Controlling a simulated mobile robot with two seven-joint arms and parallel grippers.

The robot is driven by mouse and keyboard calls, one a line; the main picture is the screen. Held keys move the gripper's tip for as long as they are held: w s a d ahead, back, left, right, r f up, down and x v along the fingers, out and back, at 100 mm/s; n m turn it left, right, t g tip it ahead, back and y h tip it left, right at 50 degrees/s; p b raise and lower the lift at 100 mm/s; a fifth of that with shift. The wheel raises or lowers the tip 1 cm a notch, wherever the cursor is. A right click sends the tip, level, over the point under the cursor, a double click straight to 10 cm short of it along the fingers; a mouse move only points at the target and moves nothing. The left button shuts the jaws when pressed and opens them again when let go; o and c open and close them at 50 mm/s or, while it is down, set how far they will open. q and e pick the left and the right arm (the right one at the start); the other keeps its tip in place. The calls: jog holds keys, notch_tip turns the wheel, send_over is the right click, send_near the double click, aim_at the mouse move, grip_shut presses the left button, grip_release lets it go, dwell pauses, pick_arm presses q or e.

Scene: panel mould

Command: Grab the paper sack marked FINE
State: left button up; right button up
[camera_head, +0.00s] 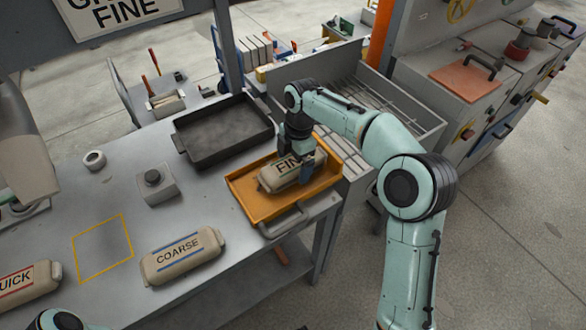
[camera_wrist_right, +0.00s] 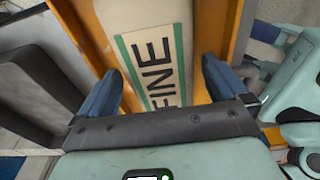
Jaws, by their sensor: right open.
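The paper sack marked FINE (camera_head: 284,176) is tan with a green-edged label and lies in an orange tray (camera_head: 262,208) at the right end of the table. In the right wrist view the FINE sack (camera_wrist_right: 152,58) lies between the two blue fingers. My right gripper (camera_head: 304,164) is above the sack in the head view, and it partly hides the sack. In the right wrist view my right gripper (camera_wrist_right: 157,85) is open, with a finger on each side of the sack. Whether the fingers touch it I cannot tell. In the head view my left gripper cannot be made out.
A sack marked COARSE (camera_head: 182,256) and a sack marked QUICK (camera_head: 30,284) lie on the grey table (camera_head: 115,195). A dark pan (camera_head: 224,131) stands behind the orange tray. A yellow outlined square (camera_head: 102,248) on the table is empty. A grey metal bin (camera_head: 405,105) stands beyond the tray.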

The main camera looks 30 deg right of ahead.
jog(key=shift+f, duration=0.4)
jog(key=c, duration=1)
jog(key=shift+c, duration=0.2)
jog(key=shift+s+a+r, duration=0.1)
jog(key=shift+r, duration=0.05)
